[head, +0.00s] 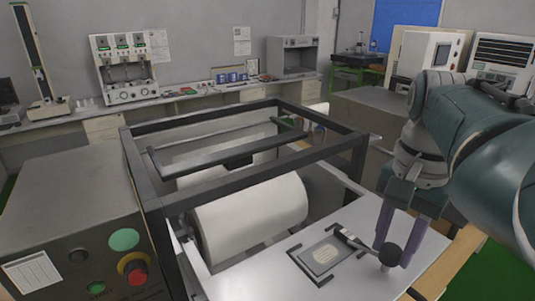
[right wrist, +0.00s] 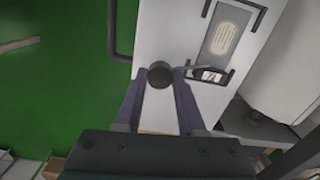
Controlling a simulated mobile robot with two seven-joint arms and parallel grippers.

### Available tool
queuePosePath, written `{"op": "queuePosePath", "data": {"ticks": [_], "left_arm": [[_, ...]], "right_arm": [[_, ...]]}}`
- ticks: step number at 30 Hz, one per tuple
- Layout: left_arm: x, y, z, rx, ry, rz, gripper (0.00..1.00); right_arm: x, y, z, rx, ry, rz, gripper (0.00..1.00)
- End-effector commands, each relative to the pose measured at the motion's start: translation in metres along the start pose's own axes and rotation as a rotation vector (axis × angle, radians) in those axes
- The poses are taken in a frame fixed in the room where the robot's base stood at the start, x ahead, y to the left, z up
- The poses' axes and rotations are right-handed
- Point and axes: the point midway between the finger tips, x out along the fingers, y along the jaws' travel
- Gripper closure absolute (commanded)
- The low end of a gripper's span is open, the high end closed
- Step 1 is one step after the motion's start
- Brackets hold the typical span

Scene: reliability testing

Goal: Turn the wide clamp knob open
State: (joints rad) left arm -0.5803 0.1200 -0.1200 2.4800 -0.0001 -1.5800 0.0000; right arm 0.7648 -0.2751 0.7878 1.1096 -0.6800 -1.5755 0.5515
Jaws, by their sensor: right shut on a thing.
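The clamp knob (head: 390,255) is a dark round knob on the white plate (head: 419,262), at the lower right in the head view. It also shows in the right wrist view (right wrist: 159,74), between my fingertips. My right gripper (head: 391,249) points down and is shut on the knob, with one purple finger on each side. A thin arm (head: 352,239) reaches from near the knob to a grey sample (head: 323,257) with a pale oval patch, set between black corner brackets. Whether the clamp is loose or tight cannot be told. My left gripper is not in view.
A black frame (head: 158,226) with a large white roller (head: 250,217) stands left of the plate. A control box (head: 75,220) with a red button is at far left. A green floor (right wrist: 60,70) lies beyond the plate's edge.

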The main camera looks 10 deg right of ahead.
Motion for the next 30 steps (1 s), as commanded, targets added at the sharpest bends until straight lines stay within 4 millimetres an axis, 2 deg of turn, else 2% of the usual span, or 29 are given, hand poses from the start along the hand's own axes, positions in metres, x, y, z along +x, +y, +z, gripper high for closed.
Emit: {"op": "queuePosePath", "data": {"ticks": [1,12,30], "left_arm": [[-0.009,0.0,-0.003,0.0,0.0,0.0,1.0],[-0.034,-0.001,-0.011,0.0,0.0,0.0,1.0],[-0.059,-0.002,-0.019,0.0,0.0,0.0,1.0]], "right_arm": [[-0.005,0.001,0.0,-0.046,0.0,0.004,1.0],[-0.004,0.001,0.0,-0.398,0.0,0.004,1.0],[-0.002,0.0,0.0,-0.953,-0.001,0.004,1.0]]}}
